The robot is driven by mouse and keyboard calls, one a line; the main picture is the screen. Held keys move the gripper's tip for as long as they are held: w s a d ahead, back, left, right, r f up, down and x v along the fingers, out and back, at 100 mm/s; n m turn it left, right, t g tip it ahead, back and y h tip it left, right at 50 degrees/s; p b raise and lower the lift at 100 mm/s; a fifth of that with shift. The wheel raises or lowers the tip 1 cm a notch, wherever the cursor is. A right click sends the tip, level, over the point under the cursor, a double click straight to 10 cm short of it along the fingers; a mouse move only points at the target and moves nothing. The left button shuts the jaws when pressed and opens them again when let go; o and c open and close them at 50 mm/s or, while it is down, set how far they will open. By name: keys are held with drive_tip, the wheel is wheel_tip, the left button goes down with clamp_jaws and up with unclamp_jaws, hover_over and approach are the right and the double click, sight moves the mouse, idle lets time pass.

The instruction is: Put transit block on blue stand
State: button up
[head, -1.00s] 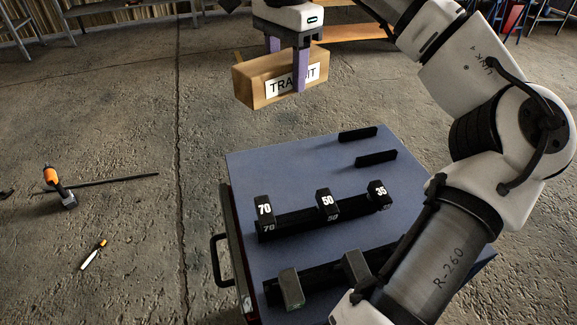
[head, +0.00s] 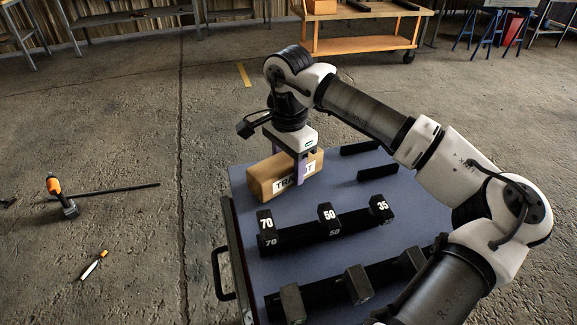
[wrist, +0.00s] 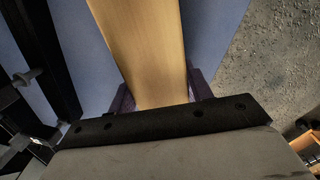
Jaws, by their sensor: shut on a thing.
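The transit block (head: 262,182) is a long tan wooden block with a white TRANSIT label, partly covered by a finger. My gripper (head: 286,172) has purple fingers and is shut on the block, one finger on each side. In the wrist view the block (wrist: 148,50) runs away from the gripper (wrist: 160,95) between the fingers. The block is level over the far left part of the blue stand's top (head: 350,200). It looks on or just above the surface; I cannot tell whether it touches.
Two short black bars (head: 378,172) lie to the right of the block. A black rack with weights marked 70, 50 and 35 (head: 328,218) stands nearer, with another rack (head: 345,285) in front. A handle (head: 222,272) sticks out at left. An orange-topped tool (head: 60,195) is on the floor.

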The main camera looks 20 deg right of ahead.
sight(289, 158)
drive_tip(key=shift+f, duration=0.45)
drive_tip(key=shift+f, duration=0.2)
drive_tip(key=o, duration=1.1)
drive_tip(key=shift+o, duration=0.2)
drive_tip(key=shift+r, duration=0.1)
wheel_tip(289, 158, up, 12)
drive_tip(key=shift+r+b, duration=0.1)
drive_tip(key=shift+b, duration=0.2)
